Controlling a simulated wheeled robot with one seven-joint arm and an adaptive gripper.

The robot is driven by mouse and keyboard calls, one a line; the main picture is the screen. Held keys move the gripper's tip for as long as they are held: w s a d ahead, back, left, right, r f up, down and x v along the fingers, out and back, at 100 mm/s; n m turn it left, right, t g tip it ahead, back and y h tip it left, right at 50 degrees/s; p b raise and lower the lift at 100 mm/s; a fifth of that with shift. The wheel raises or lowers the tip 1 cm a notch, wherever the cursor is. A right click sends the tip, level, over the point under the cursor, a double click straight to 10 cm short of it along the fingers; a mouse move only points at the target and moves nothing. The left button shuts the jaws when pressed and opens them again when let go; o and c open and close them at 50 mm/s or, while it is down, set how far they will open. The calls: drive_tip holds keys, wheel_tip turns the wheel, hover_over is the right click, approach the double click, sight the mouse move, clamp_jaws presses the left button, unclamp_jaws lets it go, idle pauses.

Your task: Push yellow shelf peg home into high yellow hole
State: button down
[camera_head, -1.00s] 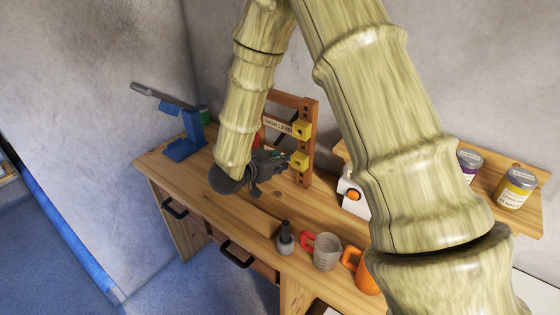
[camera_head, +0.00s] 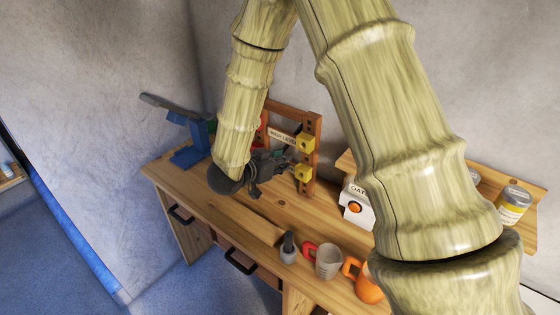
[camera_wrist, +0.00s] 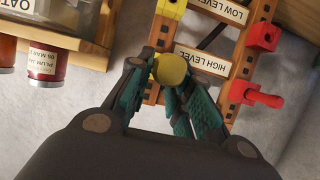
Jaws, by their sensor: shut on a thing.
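A wooden frame (camera_head: 314,150) stands on the workbench with a high-level label (camera_head: 284,137). Two yellow blocks sit on its near upright, the upper (camera_head: 304,142) and the lower (camera_head: 303,172). In the wrist view the picture is inverted, with the high-level label (camera_wrist: 200,62) below the low-level label (camera_wrist: 222,10). My gripper (camera_wrist: 170,78) is shut on the yellow peg (camera_wrist: 169,69), whose round end shows between the teal fingertips beside the high-level label. The peg hides the hole behind it, so its depth cannot be told. The head view shows my gripper (camera_head: 268,166) left of the blocks.
A red block (camera_wrist: 262,36) and red peg (camera_wrist: 255,95) are on the frame's other upright. A blue stand (camera_head: 192,145) is left on the bench. A grey mug (camera_head: 327,262), orange mug (camera_head: 368,283) and white box (camera_head: 356,210) stand right.

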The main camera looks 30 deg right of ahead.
drive_tip(key=shift+w+d+p, duration=0.1)
drive_tip(key=shift+w+d, duration=0.2)
drive_tip(key=shift+d, duration=0.45)
drive_tip(key=shift+w+d+p, duration=0.15)
drive_tip(key=shift+w+d, duration=0.15)
drive_tip(key=shift+d, duration=0.4)
drive_tip(key=shift+w+d+p, duration=0.1)
drive_tip(key=shift+w+d, duration=0.2)
drive_tip(key=shift+d, duration=0.45)
drive_tip(key=shift+w+d+p, duration=0.35)
drive_tip(key=shift+w+d, duration=0.05)
drive_tip(key=shift+d, duration=0.5)
drive_tip(key=shift+w+d+p, duration=0.3)
drive_tip(key=shift+w+d, duration=0.05)
drive_tip(key=shift+d, duration=0.5)
idle(1.0)
drive_tip(key=c, duration=1.2)
unclamp_jaws()
drive_tip(key=shift+a, duration=0.1)
drive_tip(key=v, duration=1.2)
drive_tip(key=shift+s, duration=0.1)
drive_tip(key=shift+f, duration=0.1)
